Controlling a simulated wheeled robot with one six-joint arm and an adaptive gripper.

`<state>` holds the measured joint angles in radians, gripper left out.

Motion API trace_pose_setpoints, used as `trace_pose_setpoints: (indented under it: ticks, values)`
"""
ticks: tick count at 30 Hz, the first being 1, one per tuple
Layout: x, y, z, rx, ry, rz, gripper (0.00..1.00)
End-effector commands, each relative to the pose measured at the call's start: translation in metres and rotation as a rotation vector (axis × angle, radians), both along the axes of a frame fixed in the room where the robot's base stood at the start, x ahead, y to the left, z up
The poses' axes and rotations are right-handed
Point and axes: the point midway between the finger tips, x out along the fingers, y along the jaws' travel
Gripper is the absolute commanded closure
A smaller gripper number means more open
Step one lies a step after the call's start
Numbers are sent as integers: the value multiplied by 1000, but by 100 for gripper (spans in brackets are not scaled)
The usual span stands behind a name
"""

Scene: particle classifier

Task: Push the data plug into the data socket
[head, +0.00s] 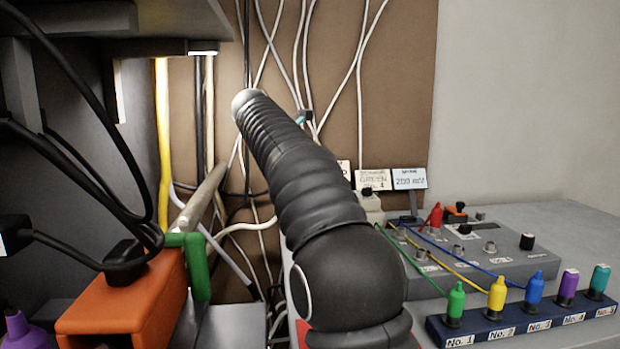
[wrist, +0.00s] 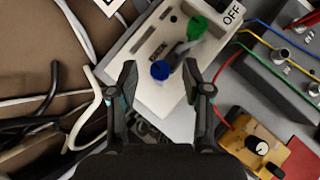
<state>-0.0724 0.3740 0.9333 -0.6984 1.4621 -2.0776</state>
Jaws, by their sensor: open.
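My gripper (wrist: 160,78) is open in the wrist view, its two fingers apart with nothing between the tips. Just beyond the tips is a pale box (wrist: 155,95) carrying a blue round piece (wrist: 160,70) and a green round piece (wrist: 197,27). A grey piece (wrist: 182,50) lies between these two. I cannot tell which of these, if any, is the data plug or the data socket. In the head view my arm covers much of the middle, and the gripper cannot be made out clearly.
White cables (head: 360,70) hang on the brown panel. A grey control box (head: 470,250) with coloured wires stands at right, behind a dark rack (head: 520,318) of coloured plugs. An orange block (head: 125,300) is at left. In the wrist view, a yellow box (wrist: 250,140) sits lower right.

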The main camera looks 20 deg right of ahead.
Motion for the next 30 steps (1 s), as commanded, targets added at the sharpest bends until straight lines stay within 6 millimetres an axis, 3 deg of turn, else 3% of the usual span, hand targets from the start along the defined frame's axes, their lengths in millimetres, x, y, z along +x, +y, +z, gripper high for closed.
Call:
trace_pose_setpoints:
  ticks: [13,30]
  values:
    - [-21,38,44,0,-3,1,51]
    - [-24,42,49,0,-2,0,51]
